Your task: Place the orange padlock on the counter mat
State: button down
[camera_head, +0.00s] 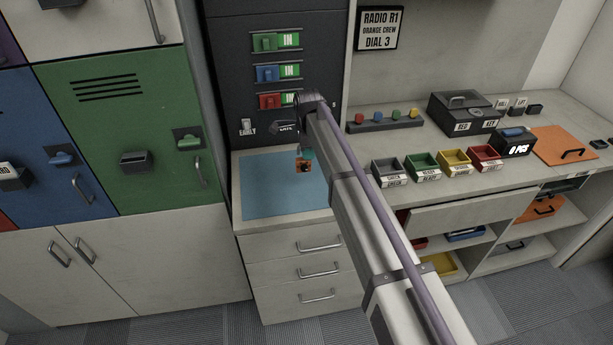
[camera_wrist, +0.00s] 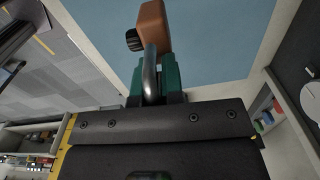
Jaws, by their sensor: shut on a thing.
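The orange padlock (camera_head: 304,166) is in my gripper (camera_head: 306,154) over the blue counter mat (camera_head: 270,197) in the head view. In the wrist view my gripper (camera_wrist: 157,82) has green fingers shut on the padlock's grey metal shackle. The padlock's orange-brown body (camera_wrist: 152,24) points away from the fingers, with a dark knob at its side. The blue mat (camera_wrist: 205,45) fills the background behind it. I cannot tell whether the padlock touches the mat. My arm covers the mat's right edge in the head view.
Behind the mat stands a dark panel with green, blue and red sliders (camera_head: 275,72). Green and blue lockers (camera_head: 150,130) are at the left. Small coloured bins (camera_head: 423,166) and a black box (camera_head: 465,112) stand on the counter at the right. The mat's left part is clear.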

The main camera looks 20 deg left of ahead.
aim_at(308, 163)
notch_tip(308, 163, down, 5)
jog(key=b, duration=0.3)
jog(key=shift+b, duration=0.35)
jog(key=shift+r, duration=0.25)
jog(key=c, duration=1.7)
grip_release()
jog(key=shift+f, duration=0.2)
jog(key=o, duration=0.5)
jog(key=shift+c, duration=0.2)
jog(key=shift+r, duration=0.1)
notch_tip(308, 163, up, 12)
jog(key=p, duration=1.2)
jog(key=shift+r+p, duration=0.25)
jog(key=shift+p, duration=0.15)
jog(key=shift+f, duration=0.15)
